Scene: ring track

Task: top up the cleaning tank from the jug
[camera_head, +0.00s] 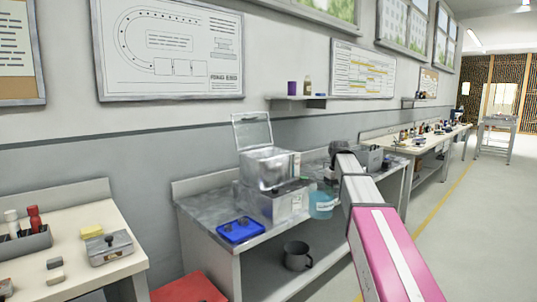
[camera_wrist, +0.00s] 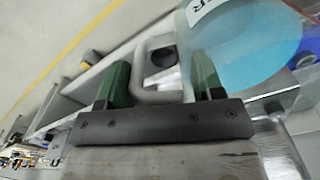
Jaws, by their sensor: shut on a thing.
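The cleaning tank (camera_head: 270,168) is a shiny metal box with its lid (camera_head: 252,131) raised, standing on a metal base unit on the grey bench. The jug (camera_head: 322,206) is clear with blue liquid in it, just right of the tank near the bench's front edge. In the wrist view the jug (camera_wrist: 255,45) fills the upper right, and part of a label shows. My gripper (camera_wrist: 160,78) has its green fingers on either side of the pale jug handle (camera_wrist: 158,88) and is shut on it. The head view mostly hides my gripper behind my arm. I cannot tell whether the jug touches the bench.
A blue tray (camera_head: 240,231) with small dark items lies left of the tank. A red stool (camera_head: 190,289) is at the front left. Open floor (camera_head: 458,240) lies to the right.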

